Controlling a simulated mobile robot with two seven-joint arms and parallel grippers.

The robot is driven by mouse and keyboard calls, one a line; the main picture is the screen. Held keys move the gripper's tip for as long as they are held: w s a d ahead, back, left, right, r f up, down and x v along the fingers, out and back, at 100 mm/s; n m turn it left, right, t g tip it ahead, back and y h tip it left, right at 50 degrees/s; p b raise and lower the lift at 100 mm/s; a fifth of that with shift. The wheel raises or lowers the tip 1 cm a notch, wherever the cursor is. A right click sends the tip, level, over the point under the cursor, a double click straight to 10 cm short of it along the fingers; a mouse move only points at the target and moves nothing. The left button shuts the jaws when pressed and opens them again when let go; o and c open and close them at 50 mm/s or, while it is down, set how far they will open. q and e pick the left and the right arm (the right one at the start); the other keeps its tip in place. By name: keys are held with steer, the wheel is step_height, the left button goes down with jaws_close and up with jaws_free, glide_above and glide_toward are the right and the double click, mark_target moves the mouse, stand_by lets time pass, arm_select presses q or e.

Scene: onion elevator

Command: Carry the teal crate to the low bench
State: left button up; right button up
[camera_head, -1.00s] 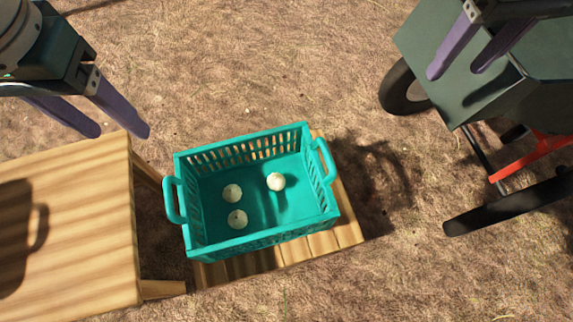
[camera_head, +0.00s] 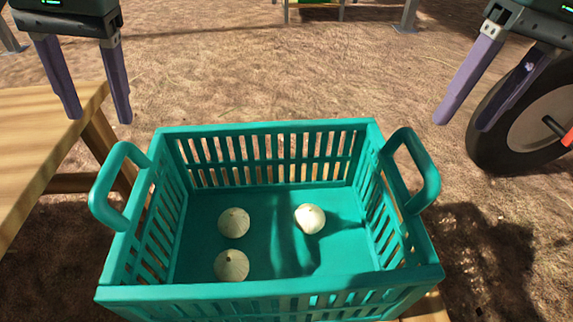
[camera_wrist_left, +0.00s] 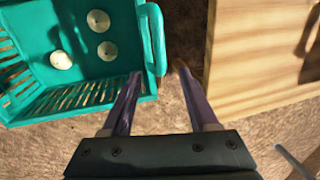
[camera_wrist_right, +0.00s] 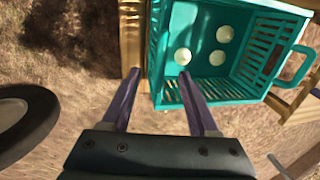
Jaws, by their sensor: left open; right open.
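The teal crate (camera_head: 270,127) sits upright on a low slatted wooden stand (camera_head: 428,308), with three pale onions inside, one of them an onion (camera_head: 310,218) at the right. I cannot tell whether this stand is the low bench. My left gripper (camera_head: 100,118) is open and empty, beyond and left of the crate's left handle (camera_head: 113,190). The left wrist view shows this handle (camera_wrist_left: 156,40) just ahead of the fingers. My right gripper (camera_head: 462,124) is open and empty, beyond and right of the right handle (camera_head: 415,165). The right wrist view shows the crate (camera_wrist_right: 215,97) ahead.
A wooden table (camera_head: 40,135) stands close on the left. A dark wheel (camera_head: 520,120) with a red part stands on the right. Metal posts and a green part (camera_head: 320,12) show at the back. Bare ground lies behind the crate.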

mark_target(113, 154)
steer(key=shift+f, duration=0.1)
arm_select(q)
steer(key=shift+f, duration=0.2)
arm_select(e)
steer(key=shift+f, duration=0.1)
arm_select(q)
steer(key=f, duration=0.3)
steer(key=a+f, duration=0.1)
steer(key=f, duration=0.2)
steer(key=a+f, duration=0.1)
steer(key=f, duration=0.2)
steer(key=shift+s+f, duration=0.1)
steer(key=shift+f, duration=0.2)
arm_select(e)
steer(key=f, duration=0.3)
steer(key=a+f, duration=0.1)
steer(key=f, duration=0.2)
steer(key=a+f, duration=0.1)
steer(key=f, duration=0.2)
steer(key=shift+s+f, duration=0.1)
steer(key=shift+f, duration=0.2)
arm_select(q)
steer(key=shift+c, duration=0.2)
arm_select(e)
steer(key=shift+c, duration=0.2)
arm_select(q)
jaws_close()
arm_select(e)
jaws_close()
